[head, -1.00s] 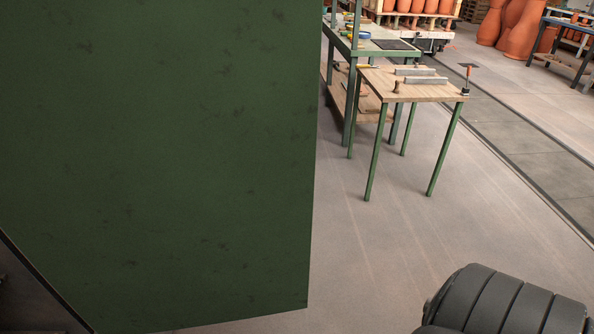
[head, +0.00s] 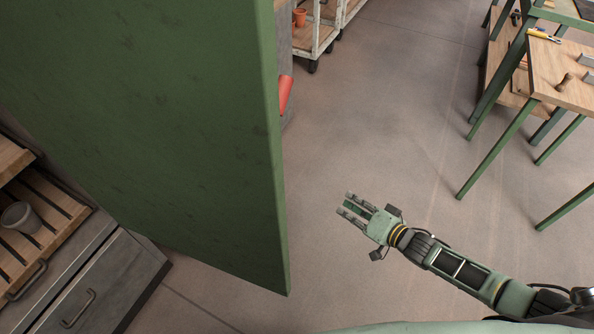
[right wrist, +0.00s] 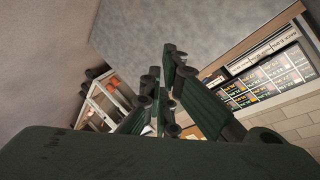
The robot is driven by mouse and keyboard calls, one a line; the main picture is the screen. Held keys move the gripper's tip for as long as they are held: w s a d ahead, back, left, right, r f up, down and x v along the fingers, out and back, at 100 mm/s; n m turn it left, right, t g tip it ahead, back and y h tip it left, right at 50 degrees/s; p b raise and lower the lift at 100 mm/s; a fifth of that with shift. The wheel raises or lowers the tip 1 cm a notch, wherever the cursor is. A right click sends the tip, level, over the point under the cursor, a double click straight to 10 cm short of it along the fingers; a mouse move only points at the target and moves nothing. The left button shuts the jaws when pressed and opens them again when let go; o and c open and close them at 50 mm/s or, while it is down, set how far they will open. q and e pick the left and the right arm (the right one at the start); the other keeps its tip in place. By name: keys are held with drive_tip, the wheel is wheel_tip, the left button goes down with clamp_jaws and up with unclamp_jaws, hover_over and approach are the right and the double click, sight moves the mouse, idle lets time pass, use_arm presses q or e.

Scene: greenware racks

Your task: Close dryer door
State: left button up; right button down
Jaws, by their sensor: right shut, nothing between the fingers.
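The dryer door (head: 190,130) is a large, plain dark green panel filling the upper left of the head view. It stands open, swung out from the dryer (head: 95,270), whose slatted wooden shelves and grey drawer front show at lower left. My right gripper (head: 349,203) is to the right of the door's free edge, apart from it, over bare floor. It is shut and empty. In the right wrist view its dark fingers (right wrist: 168,90) show in the middle. My left gripper is not in view. The door's hinge side and far face are hidden.
A grey pot (head: 20,217) sits on a dryer shelf. A wooden-topped table (head: 570,80) with green legs stands at the upper right. A white wheeled rack (head: 318,35) is behind the door. The floor between is clear.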

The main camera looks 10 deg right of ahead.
drive_tip(key=s+a+r+m+g+y, duration=0.1)
drive_tip(key=s+a+r+m+y, duration=0.15)
drive_tip(key=r, duration=0.65)
drive_tip(key=s+a+r+m+g+y+p, duration=0.15)
drive_tip(key=s+r+y, duration=0.25)
drive_tip(key=r, duration=0.5)
drive_tip(key=s+a+r+m+g+y, duration=0.1)
drive_tip(key=s+a+r+m+y, duration=0.2)
drive_tip(key=r, duration=0.6)
use_arm(q)
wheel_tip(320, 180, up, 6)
drive_tip(key=p, duration=0.4)
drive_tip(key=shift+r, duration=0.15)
use_arm(e)
drive_tip(key=a+r, duration=0.3)
drive_tip(key=a, duration=0.7)
drive_tip(key=shift+w+a+n, duration=0.15)
drive_tip(key=shift+a+n, duration=0.15)
drive_tip(key=shift+n, duration=0.1)
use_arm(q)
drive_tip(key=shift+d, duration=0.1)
use_arm(e)
drive_tip(key=shift+f, duration=0.1)
